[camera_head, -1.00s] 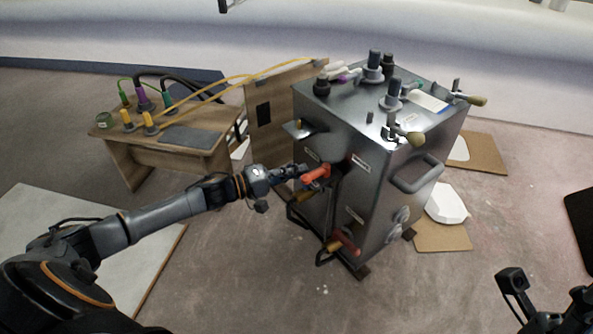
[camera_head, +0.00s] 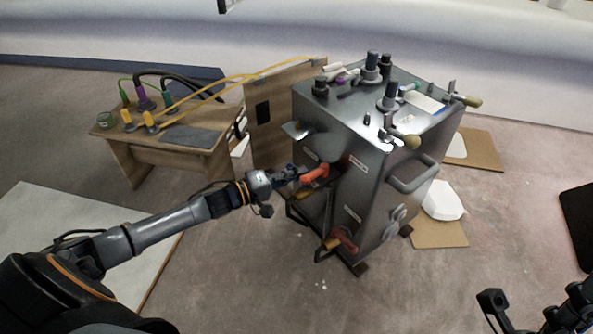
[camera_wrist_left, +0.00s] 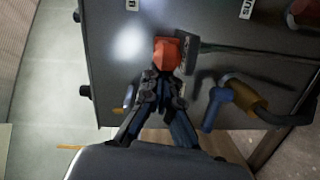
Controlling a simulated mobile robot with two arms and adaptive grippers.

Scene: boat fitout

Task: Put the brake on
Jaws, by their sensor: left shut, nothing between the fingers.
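A grey metal cabinet (camera_head: 335,138) stands on the floor with two red handles on its left side. The upper red handle (camera_head: 316,173) sits at mid height, and the lower red handle (camera_head: 345,241) is near the bottom. I cannot tell which part is the brake; the labels are too small to read. My left gripper (camera_head: 294,177) is shut and empty, right at the upper red handle. In the left wrist view the fingertips (camera_wrist_left: 164,78) meet just below the red handle end (camera_wrist_left: 167,52), touching or nearly so. My right gripper (camera_head: 578,305) shows partly at the lower right.
A blue-ended lever (camera_wrist_left: 219,104) with a brass-coloured collar is beside my left fingers. A wooden bench (camera_head: 165,150) with plugs and cables stands left of the cabinet. Cardboard sheets (camera_head: 440,234) lie right of it. The floor in front is clear.

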